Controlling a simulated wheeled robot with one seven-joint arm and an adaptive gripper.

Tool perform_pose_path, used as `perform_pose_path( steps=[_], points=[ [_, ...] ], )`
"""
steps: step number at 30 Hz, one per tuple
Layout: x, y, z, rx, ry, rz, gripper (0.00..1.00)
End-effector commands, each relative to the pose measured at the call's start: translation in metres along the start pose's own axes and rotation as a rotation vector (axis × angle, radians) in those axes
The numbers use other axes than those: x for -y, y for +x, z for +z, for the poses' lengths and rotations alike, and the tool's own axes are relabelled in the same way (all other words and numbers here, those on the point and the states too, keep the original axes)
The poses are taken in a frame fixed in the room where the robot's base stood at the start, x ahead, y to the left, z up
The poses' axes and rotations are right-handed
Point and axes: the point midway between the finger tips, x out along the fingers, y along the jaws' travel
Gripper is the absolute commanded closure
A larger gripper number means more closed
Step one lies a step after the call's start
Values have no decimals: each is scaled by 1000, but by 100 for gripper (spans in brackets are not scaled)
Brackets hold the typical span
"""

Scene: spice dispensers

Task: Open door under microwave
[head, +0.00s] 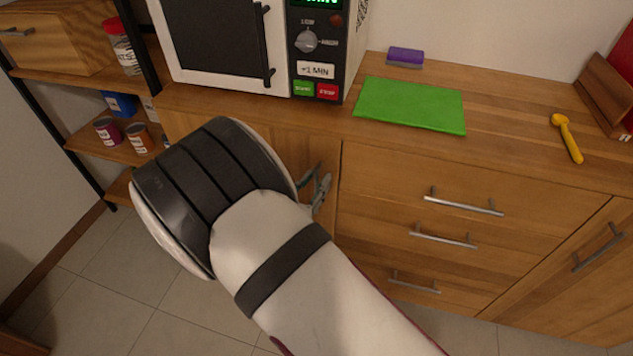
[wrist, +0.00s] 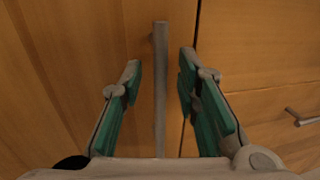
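The microwave (head: 215,40) stands on the wooden counter at the upper left of the head view. The wooden door (head: 270,137) under it is closed, and my arm hides much of it. Its vertical metal bar handle (wrist: 161,85) shows in the wrist view, near the door's right edge. My gripper (wrist: 160,75) is open, with one green-padded finger on each side of the handle and a visible gap on both sides. In the head view my gripper (head: 318,187) is at the door's right side, partly hidden by my wrist.
Drawers with bar handles (head: 463,205) are right of the door, and another door handle (head: 598,247) is farther right. An open shelf with cans (head: 108,131) stands at the left. A green mat (head: 411,105) lies on the counter. The tiled floor (head: 130,285) in front looks clear.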

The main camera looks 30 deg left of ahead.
Motion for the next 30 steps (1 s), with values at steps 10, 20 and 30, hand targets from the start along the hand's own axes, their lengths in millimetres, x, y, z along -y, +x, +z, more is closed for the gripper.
perform_pose_path(
  steps=[10, 20, 30],
  points=[
    [0, 7, 0, 0, 0, -1, 70],
    [0, 7, 0, 0, 0, -1, 100],
    [1, -3, 0, 0, 0, -34, 100]
  ],
)
